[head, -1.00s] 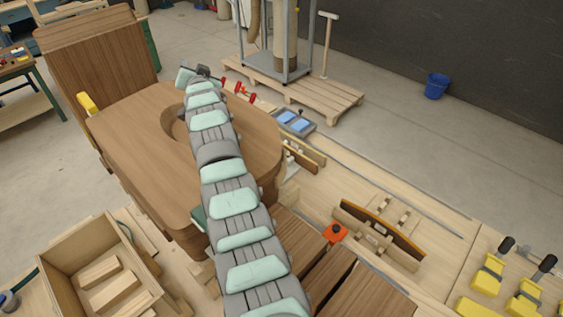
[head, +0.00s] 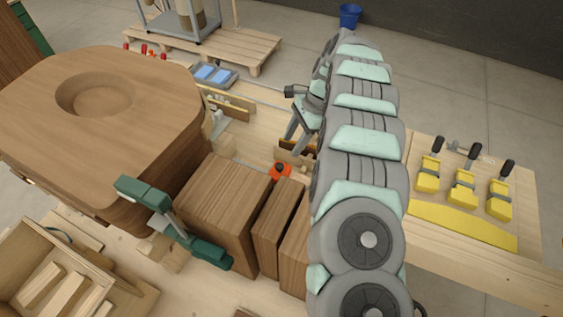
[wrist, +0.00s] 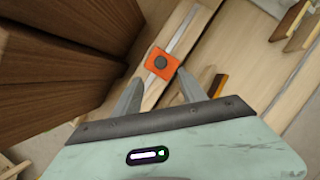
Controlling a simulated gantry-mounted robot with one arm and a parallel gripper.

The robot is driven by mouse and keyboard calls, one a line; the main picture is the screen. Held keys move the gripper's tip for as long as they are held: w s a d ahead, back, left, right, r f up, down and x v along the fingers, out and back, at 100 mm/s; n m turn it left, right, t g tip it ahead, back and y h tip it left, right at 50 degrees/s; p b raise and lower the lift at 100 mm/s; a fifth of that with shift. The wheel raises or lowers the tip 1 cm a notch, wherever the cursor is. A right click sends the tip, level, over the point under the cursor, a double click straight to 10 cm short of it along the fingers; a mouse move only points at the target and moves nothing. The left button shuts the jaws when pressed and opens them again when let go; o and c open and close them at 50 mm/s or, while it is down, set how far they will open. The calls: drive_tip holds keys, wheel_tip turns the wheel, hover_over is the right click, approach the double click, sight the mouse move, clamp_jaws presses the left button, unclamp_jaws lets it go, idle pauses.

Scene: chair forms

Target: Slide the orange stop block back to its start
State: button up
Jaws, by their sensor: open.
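The orange stop block (head: 281,171) with a dark round knob on top sits on the light wooden bench, just behind the brown wooden blocks. In the wrist view the orange stop block (wrist: 161,64) lies on a grey rail (wrist: 183,28), just beyond and between my fingertips. My gripper (wrist: 156,88) is open, with a finger toward each side of the block; I cannot tell whether either touches it. In the head view my gripper (head: 297,130) points down to the right of the block's far side, partly hidden by my arm.
Tall brown wooden blocks (head: 222,200) stand close on the near side of the stop block. A slotted wooden holder (head: 296,152) is just behind it. A green clamp (head: 185,232) and a large wooden seat form (head: 150,110) are at left. Yellow clamps (head: 463,194) are at right.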

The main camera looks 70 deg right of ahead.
sight(280, 165)
drive_tip(key=p+x, duration=0.2)
drive_tip(key=x, duration=0.7)
drive_tip(key=shift+w+f+p, duration=0.1)
drive_tip(key=shift+f+p, duration=0.1)
drive_tip(key=shift+p, duration=0.15)
drive_tip(key=shift+c, duration=0.4)
clamp_jaws()
idle(0.5)
